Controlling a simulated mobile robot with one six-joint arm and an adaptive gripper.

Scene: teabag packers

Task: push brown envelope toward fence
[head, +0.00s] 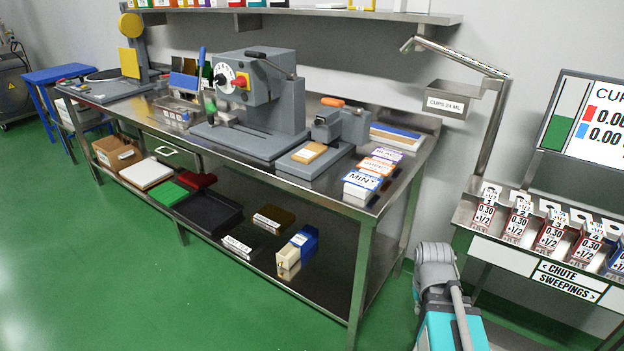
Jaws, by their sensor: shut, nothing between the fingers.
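A small tan-brown flat piece, which looks like the brown envelope (309,152), lies on the grey base plate (330,161) of a small bench device with an orange handle (332,102). The device's grey upright body (350,127) stands behind and to the right of the envelope. I cannot tell which part is the fence, or whether the envelope touches it. A grey and teal part of my own body shows at the bottom right, well apart from the envelope. My gripper does not show.
A large grey press (262,92) stands left of the small device. Labelled boxes (362,184) line the bench's right end, with a blue-topped tray (397,132) behind. A metal arm holds a cups bin (447,101). The green floor (120,270) in front is clear.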

